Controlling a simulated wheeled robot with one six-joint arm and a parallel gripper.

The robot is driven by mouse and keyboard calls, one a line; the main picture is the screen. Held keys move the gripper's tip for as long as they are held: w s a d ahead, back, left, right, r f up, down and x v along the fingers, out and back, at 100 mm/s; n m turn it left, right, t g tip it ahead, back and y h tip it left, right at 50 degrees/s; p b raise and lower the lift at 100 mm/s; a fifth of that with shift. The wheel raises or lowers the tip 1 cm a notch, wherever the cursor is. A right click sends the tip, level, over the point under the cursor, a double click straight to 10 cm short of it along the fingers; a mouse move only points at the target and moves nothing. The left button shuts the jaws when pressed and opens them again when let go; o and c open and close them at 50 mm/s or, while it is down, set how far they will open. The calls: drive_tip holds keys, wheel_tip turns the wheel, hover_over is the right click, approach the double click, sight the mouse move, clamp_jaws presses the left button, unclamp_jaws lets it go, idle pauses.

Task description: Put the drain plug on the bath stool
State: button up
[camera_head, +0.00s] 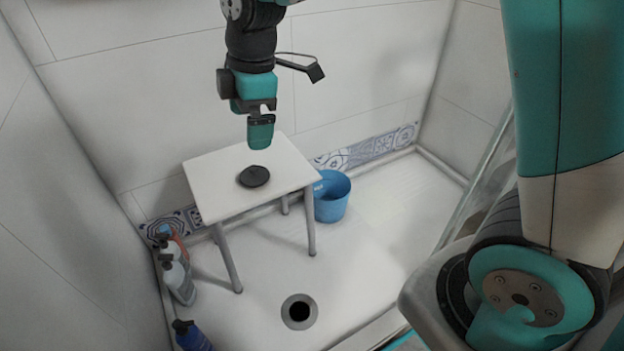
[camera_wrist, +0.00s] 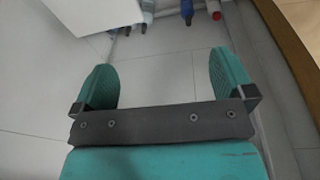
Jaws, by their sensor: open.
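The drain plug is a dark round disc (camera_head: 254,176) lying flat on the white seat of the bath stool (camera_head: 216,197). It does not show in the wrist view. Part of a white surface, seemingly the stool seat, shows at the top left of the wrist view (camera_wrist: 85,12). My gripper (camera_head: 261,146) hangs above the stool, in the picture just above the plug and apart from it. In the wrist view, its two teal fingers (camera_wrist: 163,72) are spread with nothing between them.
A blue bucket (camera_head: 331,198) stands right of the stool. Several bottles (camera_head: 180,283) line the left wall, and some show in the wrist view (camera_wrist: 187,10). A round floor drain (camera_head: 299,311) lies in front of the stool. The floor at right is clear.

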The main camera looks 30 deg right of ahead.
drive_tip(key=s+r+m+g+y, duration=0.1)
drive_tip(key=s+r+m, duration=0.3)
drive_tip(key=s+m, duration=0.6)
drive_tip(key=s+y, duration=0.1)
drive_tip(key=s, duration=1.1)
drive_tip(key=shift+s+a+y, duration=0.3)
drive_tip(key=shift+s+a, duration=0.05)
drive_tip(key=shift+a, duration=0.05)
